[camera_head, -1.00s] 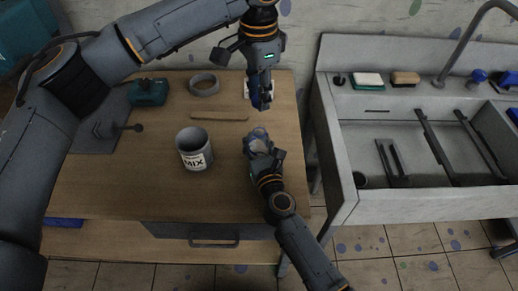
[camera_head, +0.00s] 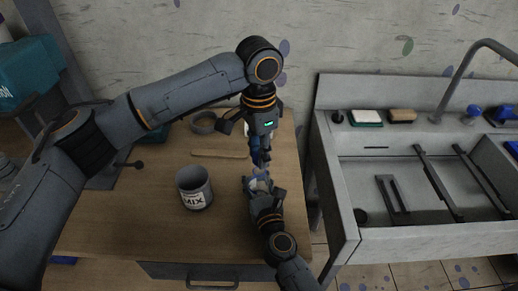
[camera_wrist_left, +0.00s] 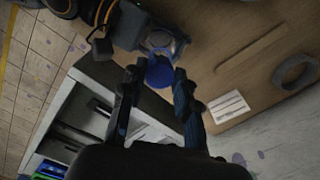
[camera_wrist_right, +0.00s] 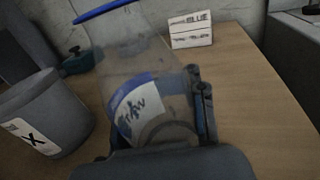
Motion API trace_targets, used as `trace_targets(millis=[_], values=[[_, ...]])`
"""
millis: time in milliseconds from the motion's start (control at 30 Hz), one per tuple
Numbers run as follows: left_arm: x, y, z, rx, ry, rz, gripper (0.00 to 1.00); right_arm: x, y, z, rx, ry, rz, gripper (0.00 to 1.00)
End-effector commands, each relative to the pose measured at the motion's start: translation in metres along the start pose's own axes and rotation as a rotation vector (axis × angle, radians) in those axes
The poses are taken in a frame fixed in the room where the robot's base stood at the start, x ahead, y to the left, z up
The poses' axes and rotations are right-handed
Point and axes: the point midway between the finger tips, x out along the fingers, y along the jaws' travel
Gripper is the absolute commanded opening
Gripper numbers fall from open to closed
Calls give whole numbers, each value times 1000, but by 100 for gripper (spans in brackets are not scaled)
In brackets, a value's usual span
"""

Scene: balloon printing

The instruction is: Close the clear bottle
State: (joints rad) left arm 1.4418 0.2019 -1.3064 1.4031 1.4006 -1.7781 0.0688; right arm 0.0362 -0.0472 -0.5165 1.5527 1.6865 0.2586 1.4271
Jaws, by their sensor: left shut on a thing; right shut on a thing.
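The clear bottle (camera_wrist_right: 160,60) has a white label with blue writing and blue bands. My right gripper (camera_head: 258,184) is shut on it above the table's right side. The bottle also shows at the top of the left wrist view (camera_wrist_left: 163,40). My left gripper (camera_head: 261,166) is above the bottle, pointing down. It is shut on a round blue lid (camera_wrist_left: 159,72), which shows between its fingertips. In the left wrist view the lid lies in front of the bottle; whether they touch I cannot tell.
A grey MIX bucket (camera_head: 194,188) stands left of the bottle. A wooden stick (camera_head: 220,154) and a grey tape ring (camera_head: 204,122) lie behind. A BLUE card (camera_wrist_right: 190,29) stands on the table. The sink (camera_head: 375,185) is at the right.

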Motion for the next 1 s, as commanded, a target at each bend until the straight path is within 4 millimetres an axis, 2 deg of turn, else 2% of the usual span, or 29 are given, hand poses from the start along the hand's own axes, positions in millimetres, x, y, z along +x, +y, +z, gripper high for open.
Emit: trace_targets(millis=[233, 533, 1000], values=[[2, 0, 0, 0, -1, 0, 22, 0, 0, -1, 0, 2, 0, 0], [17, 0, 0, 1, -1, 1, 22, 0, 0, -1, 0, 2, 0, 0], [18, 0, 0, 0, 0, 0, 22, 0, 0, -1, 0, 2, 0, 0]])
